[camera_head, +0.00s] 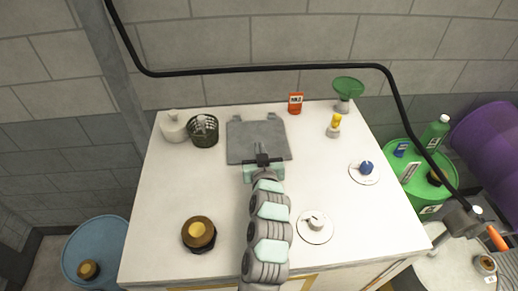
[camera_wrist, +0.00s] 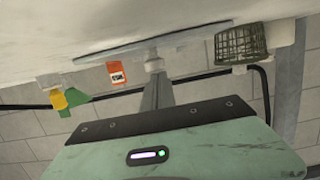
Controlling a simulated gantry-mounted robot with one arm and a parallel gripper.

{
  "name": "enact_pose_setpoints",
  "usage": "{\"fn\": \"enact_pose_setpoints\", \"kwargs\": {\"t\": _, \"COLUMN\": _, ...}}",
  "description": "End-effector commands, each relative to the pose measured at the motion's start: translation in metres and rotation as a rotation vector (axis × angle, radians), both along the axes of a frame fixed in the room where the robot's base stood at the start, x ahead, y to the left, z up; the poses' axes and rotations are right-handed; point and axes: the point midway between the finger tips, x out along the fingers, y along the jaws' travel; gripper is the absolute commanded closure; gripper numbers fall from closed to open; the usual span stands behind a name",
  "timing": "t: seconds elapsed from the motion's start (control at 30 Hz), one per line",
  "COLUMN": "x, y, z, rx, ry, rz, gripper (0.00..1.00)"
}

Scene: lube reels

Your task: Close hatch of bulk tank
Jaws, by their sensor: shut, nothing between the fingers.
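The hatch is a grey square plate (camera_head: 245,135) on the white top of the bulk tank (camera_head: 180,180), with two hinge-like tabs along its back edge. It looks flat or nearly flat; I cannot tell whether it is flush. In the wrist view, which is upside down, the hatch (camera_wrist: 110,50) is a thin slab close along the tank top. My gripper (camera_head: 260,150) is shut and empty over the hatch's front half. In the wrist view its fingers (camera_wrist: 155,75) point at the hatch; whether they touch it is unclear.
A white bottle (camera_head: 173,128) and dark basket (camera_head: 204,130) stand left of the hatch. A red-orange pack (camera_head: 295,103), green funnel (camera_head: 347,90) and yellow-topped bottle (camera_head: 334,125) stand right. A brown-yellow cap (camera_head: 199,233) and two round fittings sit nearer. A black pipe (camera_head: 260,69) runs behind.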

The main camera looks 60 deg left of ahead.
Motion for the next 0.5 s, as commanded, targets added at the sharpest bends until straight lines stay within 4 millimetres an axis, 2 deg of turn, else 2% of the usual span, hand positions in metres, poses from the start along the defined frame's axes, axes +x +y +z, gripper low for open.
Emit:
{"fn": "enact_pose_setpoints", "kwargs": {"t": 0.2, "x": 0.002, "y": -0.004, "z": 0.042, "rx": 0.013, "ry": -0.005, "rz": -0.005, "gripper": 1.00}}
{"fn": "enact_pose_setpoints", "kwargs": {"t": 0.33, "x": -0.007, "y": -0.029, "z": 0.042, "rx": 0.010, "ry": -0.002, "rz": -0.007, "gripper": 1.00}}
{"fn": "enact_pose_setpoints", "kwargs": {"t": 0.5, "x": -0.018, "y": -0.059, "z": 0.053, "rx": 0.016, "ry": -0.007, "rz": -0.007, "gripper": 1.00}}
